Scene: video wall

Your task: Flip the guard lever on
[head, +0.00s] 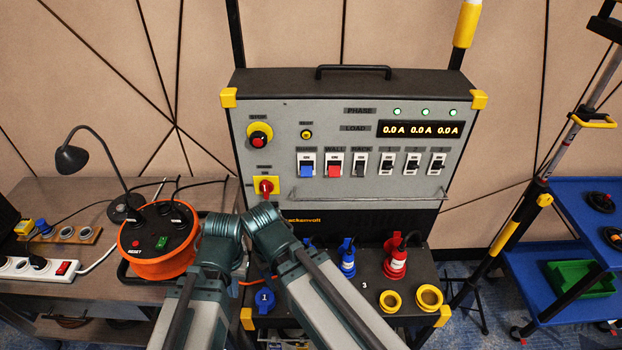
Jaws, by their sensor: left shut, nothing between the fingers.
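The grey control panel (360,120) stands upright ahead of me. A row of levers crosses it: a blue lever (307,171), a red lever (334,170) and several black ones (387,166), each in a white housing. The blue and red levers sit low in their housings. I cannot read which label says guard. My teal and grey arm links rise from the bottom edge in front of the panel's lower left. My left gripper is shut and empty, but it shows poorly among these links. No contact with any lever shows. My right gripper is not in view.
A red knob on a yellow plate (265,187) sits just above my arm links. A metal rail (368,194) runs below the levers. Sockets and yellow rings (428,297) stand on the lower shelf. An orange cable reel (160,268) is at left, a blue cart (545,200) at right.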

